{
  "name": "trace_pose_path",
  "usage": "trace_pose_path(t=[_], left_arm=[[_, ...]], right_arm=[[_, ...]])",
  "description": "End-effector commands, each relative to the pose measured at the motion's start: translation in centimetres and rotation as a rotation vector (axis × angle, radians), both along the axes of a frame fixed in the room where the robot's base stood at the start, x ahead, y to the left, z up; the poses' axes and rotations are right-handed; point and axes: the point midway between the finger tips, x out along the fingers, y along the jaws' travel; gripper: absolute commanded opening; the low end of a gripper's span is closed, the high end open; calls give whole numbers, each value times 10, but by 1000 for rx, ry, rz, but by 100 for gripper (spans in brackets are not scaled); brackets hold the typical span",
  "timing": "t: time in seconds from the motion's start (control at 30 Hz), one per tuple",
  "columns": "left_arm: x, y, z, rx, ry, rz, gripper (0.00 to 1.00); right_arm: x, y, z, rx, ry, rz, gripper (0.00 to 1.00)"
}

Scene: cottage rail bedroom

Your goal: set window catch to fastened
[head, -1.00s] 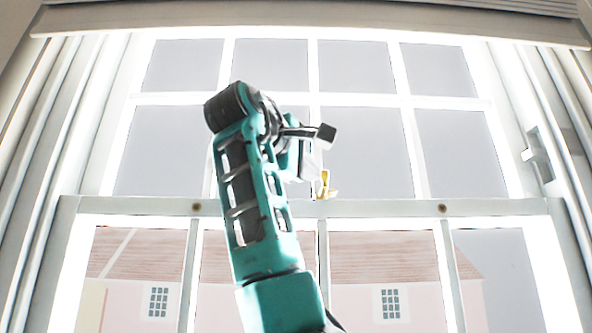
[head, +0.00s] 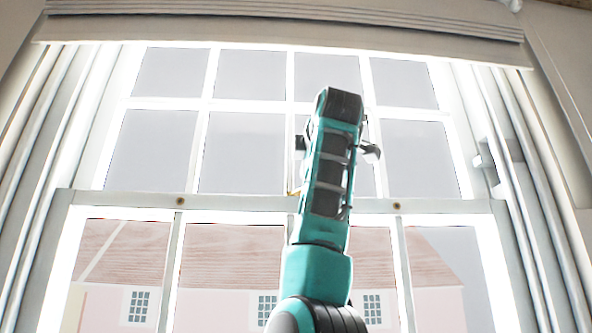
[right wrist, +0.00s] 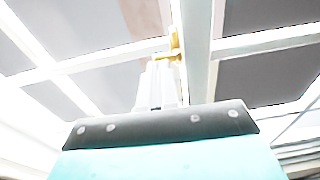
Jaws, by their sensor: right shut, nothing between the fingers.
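The brass window catch (right wrist: 174,45) shows in the right wrist view, on the window's meeting rail, with a short arm pointing left. In the head view only a sliver of the catch (head: 292,191) shows at the left edge of my right arm, which hides the rest. My right gripper (right wrist: 162,66) is shut and empty. Its fingertips are right by the catch's short arm in the picture; I cannot tell whether they touch it. In the head view the fingers are hidden behind my arm. My left gripper is not in view.
The sash window's meeting rail (head: 130,199) runs across the middle, with glazing bars above and below. A pale blind (head: 280,40) spans the top. A small bracket (head: 490,165) sits on the right frame. The space beside my arm is free.

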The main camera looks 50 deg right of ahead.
Motion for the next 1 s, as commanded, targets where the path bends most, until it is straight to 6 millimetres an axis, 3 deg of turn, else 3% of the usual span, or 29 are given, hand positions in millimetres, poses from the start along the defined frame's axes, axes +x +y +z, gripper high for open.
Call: trace_pose_path(t=[0.27, 0.7, 1.0], left_arm=[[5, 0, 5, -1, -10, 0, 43], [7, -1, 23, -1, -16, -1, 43], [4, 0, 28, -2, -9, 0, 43]], right_arm=[[-7, -26, 0, 5, 3, 264, 0], [-6, -59, 0, 1, 7, 249, 0], [-3, -67, 0, 0, 6, 250, 0]])
